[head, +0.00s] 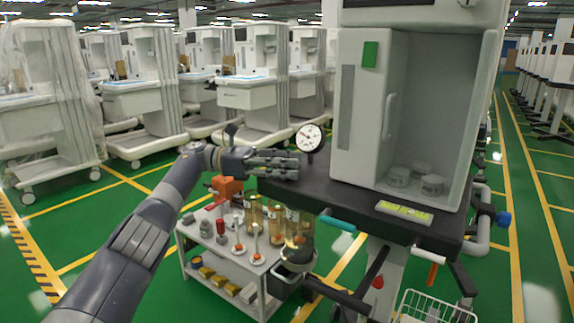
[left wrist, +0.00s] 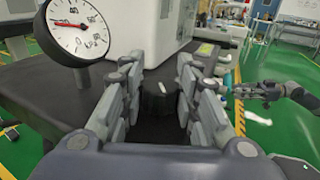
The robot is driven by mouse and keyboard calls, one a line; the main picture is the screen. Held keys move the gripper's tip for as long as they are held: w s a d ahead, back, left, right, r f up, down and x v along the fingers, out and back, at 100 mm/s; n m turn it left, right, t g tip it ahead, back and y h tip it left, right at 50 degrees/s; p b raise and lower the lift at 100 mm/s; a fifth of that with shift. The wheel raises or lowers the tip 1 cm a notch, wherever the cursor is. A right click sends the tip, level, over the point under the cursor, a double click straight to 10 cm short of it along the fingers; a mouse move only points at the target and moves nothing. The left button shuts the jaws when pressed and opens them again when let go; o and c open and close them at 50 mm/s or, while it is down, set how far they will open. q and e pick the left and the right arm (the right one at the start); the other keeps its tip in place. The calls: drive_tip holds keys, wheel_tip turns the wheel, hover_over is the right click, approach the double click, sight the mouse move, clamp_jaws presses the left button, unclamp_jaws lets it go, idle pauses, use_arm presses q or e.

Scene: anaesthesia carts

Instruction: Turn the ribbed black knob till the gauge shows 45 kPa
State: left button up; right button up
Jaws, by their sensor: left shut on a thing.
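The round white gauge (head: 309,138) stands on a short stem at the left end of the black worktop. In the left wrist view the gauge (left wrist: 78,28) has a red needle pointing left; its numbers are too small to read surely. The black knob (left wrist: 158,98), with a white mark on top, sits on the worktop between the fingers of my left gripper (left wrist: 158,112). The left gripper is shut on it. In the head view my left gripper (head: 285,165) reaches in from the left and hides the knob. My right gripper (left wrist: 262,92) shows at the right, empty, its jaw opening unclear.
The black worktop (head: 330,185) carries a white cabinet (head: 345,105) right of the gauge. A lower trolley (head: 240,270) with bottles and tools stands below my left arm. Wrapped carts line the back.

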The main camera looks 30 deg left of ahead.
use_arm(q)
drive_tip(key=o, duration=1.1)
drive_tip(key=shift+r, duration=0.1)
wheel_tip(320, 180, up, 10)
drive_tip(key=shift+f, duration=0.1)
